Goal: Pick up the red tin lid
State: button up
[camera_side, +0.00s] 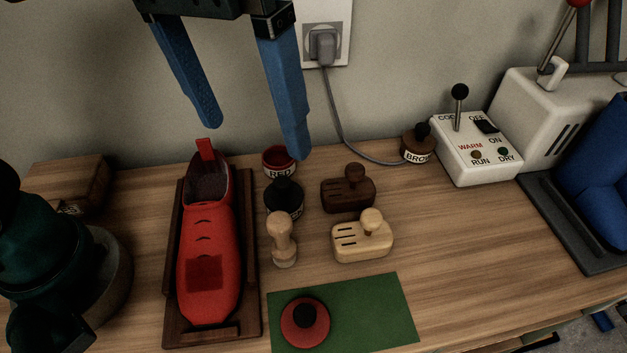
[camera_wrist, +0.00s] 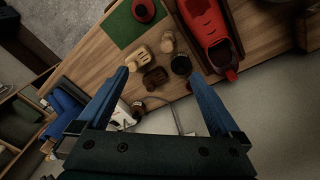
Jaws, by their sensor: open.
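The red tin lid (camera_side: 304,322), round with a black knob, lies on a green mat (camera_side: 385,312) at the bench's front edge. In the wrist view the red lid (camera_wrist: 144,10) is at the top, on the green mat (camera_wrist: 120,30). My gripper (camera_side: 252,140) is open and empty, its two blue fingers hanging above the back of the bench. It is well apart from the lid, higher and farther back. In the wrist view the gripper (camera_wrist: 160,80) shows both fingers spread with nothing between them.
A red shoe (camera_side: 208,255) sits in a wooden tray left of the mat. An open red tin (camera_side: 279,160), a black-lidded tin (camera_side: 284,198), a light-handled brush (camera_side: 283,240) and two wooden brushes (camera_side: 362,238) stand behind the mat. A white control box (camera_side: 476,150) is at right.

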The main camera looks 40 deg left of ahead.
jog(key=g+y, duration=0.1)
send_over(305, 313)
notch_tip(305, 313, down, 3)
notch_tip(305, 313, down, 20)
jog(key=shift+r, duration=0.2)
dwell(0.5)
